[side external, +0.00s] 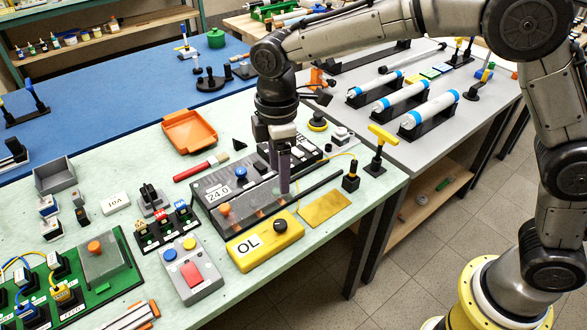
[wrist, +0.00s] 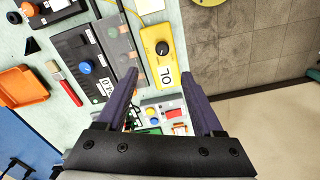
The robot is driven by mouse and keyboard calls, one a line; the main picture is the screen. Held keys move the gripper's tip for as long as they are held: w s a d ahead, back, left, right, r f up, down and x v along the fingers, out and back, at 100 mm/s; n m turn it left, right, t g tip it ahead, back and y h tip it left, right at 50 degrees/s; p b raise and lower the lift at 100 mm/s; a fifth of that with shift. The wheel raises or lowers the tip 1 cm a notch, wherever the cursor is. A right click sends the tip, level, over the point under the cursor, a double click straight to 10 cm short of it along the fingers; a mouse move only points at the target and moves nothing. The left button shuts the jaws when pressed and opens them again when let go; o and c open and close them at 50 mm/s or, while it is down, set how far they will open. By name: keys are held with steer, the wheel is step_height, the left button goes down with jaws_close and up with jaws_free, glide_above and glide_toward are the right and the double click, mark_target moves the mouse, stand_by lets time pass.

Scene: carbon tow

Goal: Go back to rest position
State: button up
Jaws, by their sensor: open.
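My gripper (side external: 284,172) hangs from the arm, pointing down over the dark grey panel box (side external: 207,188) with a blue knob and a 24.0 label. In the wrist view my gripper (wrist: 165,85) is open, its two purple fingers spread apart with nothing between the tips. The yellow OL box (side external: 264,240) with a black knob lies just in front of the panel box; it also shows in the wrist view (wrist: 150,35) between and beyond the fingers. I cannot tell the exact height of the fingertips above the panel box.
An orange tray (side external: 190,132), a red-handled brush (side external: 195,170), a brass plate (side external: 325,208) and a grey box with a red button (side external: 190,272) lie around the panel box. A yellow T-handle stand (side external: 378,150) rises at right. The table's front edge is close to the OL box.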

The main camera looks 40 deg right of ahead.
steer(key=s+d+r+m+t, duration=0.2)
steer(key=s+d+r, duration=0.2)
steer(key=d+r, duration=0.3)
steer(key=s+d+r+m+t, duration=0.25)
steer(key=s+d+r, duration=0.25)
steer(key=d+r, duration=0.3)
steer(key=s+d+f+m, duration=0.3)
steer(key=s+m, duration=0.1)
steer(key=s, duration=0.4)
steer(key=s+d+f+m+t, duration=0.1)
steer(key=s+d+f+m, duration=0.2)
steer(key=s, duration=0.5)
steer(key=shift+d+f+m, duration=0.2)
steer(key=shift+f+m, duration=0.55)
steer(key=shift+m, duration=0.5)
